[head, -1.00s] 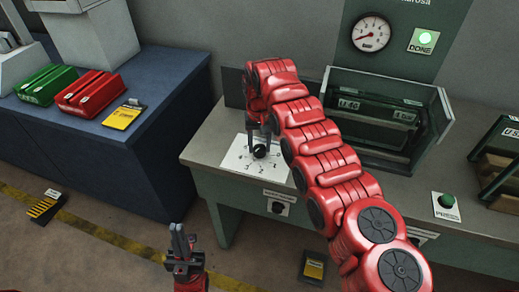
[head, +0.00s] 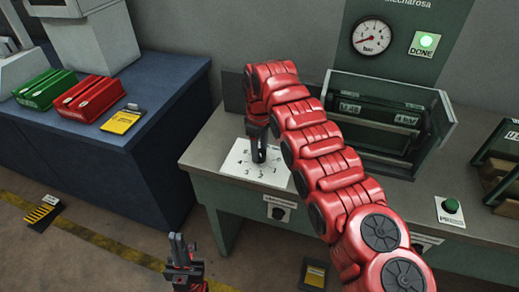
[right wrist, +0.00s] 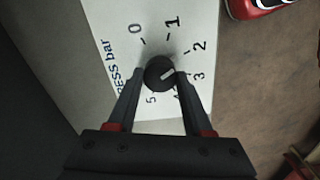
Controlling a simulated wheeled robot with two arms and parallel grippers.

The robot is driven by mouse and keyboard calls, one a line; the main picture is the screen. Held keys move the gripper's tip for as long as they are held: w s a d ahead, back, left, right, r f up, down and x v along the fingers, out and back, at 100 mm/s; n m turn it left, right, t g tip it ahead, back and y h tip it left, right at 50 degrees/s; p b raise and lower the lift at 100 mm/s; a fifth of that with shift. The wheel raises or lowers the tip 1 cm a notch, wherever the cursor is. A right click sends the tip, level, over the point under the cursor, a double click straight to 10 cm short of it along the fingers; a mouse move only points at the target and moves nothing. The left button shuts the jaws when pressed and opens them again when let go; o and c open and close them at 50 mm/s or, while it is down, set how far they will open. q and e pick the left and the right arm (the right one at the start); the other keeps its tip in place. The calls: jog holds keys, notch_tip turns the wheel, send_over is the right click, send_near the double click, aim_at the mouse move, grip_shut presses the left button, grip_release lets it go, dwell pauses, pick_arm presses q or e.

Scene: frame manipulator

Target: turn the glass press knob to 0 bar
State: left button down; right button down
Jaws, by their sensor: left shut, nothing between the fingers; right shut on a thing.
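The black press knob (right wrist: 158,72) sits on a white dial plate (right wrist: 195,18) marked in bar. Its white mark points between 2 and 3 in the right wrist view. My right gripper (right wrist: 160,76) is shut on the knob, one finger on each side. In the head view the right gripper (head: 258,150) is over the plate (head: 232,165) and partly hides the knob. The round pressure gauge (head: 371,36) has its red needle toward the lower left. My left gripper (head: 179,246) is shut and empty, in front of the bench and apart from it.
A glass-sided press box (head: 390,115) stands on the bench right of my right arm. A green button (head: 450,205) is at the front right, and a DONE lamp (head: 426,40) glows green. Red (head: 90,96) and green (head: 45,88) cases lie on the blue cabinet.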

jog(key=n, duration=0.4)
jog(key=shift+r+n, duration=0.1)
jog(key=shift+n, duration=0.3)
jog(key=n, duration=0.3)
jog(key=shift+n, duration=0.3)
jog(key=n, duration=0.4)
jog(key=shift+w+n+p, duration=0.1)
jog(key=shift+n+p, duration=0.2)
jog(key=shift+n, duration=1.5)
jog(key=shift+c, duration=1.5)
grip_release()
